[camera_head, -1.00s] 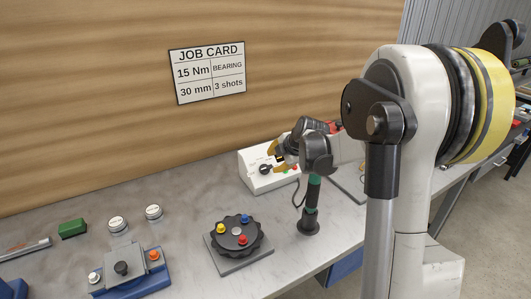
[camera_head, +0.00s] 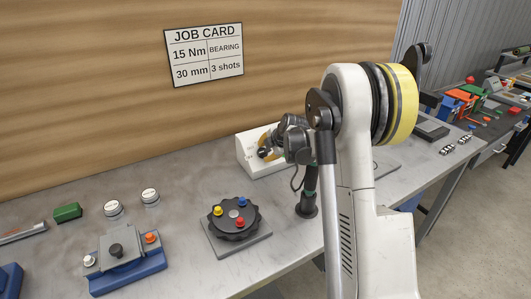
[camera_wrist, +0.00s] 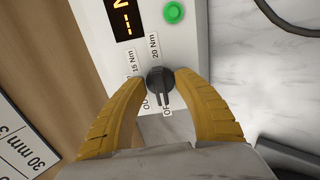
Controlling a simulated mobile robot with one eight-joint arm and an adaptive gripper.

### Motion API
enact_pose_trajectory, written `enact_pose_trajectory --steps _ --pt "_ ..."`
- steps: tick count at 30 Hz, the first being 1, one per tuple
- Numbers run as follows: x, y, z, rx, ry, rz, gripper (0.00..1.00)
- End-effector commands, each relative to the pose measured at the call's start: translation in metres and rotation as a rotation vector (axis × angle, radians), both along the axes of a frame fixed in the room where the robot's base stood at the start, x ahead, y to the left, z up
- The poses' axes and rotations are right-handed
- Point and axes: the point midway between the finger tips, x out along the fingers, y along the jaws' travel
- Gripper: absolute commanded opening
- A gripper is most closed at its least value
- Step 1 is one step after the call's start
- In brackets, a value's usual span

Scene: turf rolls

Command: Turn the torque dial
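The black torque dial (camera_wrist: 158,80) is on the white box's panel, with labels 15 Nm and 20 Nm above it and partly hidden labels below. Its dark grip bar stands nearly upright in the wrist view, but I cannot tell which end points. My gripper (camera_wrist: 161,74) has its yellow fingertips on either side of the dial, apparently touching it. In the head view my gripper (camera_head: 266,146) is at the front of the white box (camera_head: 247,150), and my arm hides the box's right part.
An orange display (camera_wrist: 124,18) and a green button (camera_wrist: 173,12) are on the panel. A black post (camera_head: 306,202) stands close in front of the box. A black round fixture with coloured knobs (camera_head: 235,218) and a blue-based fixture (camera_head: 130,278) are on the bench.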

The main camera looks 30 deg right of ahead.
Motion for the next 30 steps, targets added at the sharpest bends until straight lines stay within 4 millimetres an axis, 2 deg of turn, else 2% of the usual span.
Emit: enact_pose_trajectory --steps 4,8,22,30 --pt "-0.0001 0.0002 0.0004 0.0 0.0 0.0 0.36" --pt "-0.0002 0.0002 0.0005 0.0 0.0 0.0 0.0" --pt "-0.0004 0.0003 0.0003 0.019 0.001 -0.02 0.0" --pt "-0.0009 0.0004 -0.0002 0.118 0.004 -0.129 0.0"
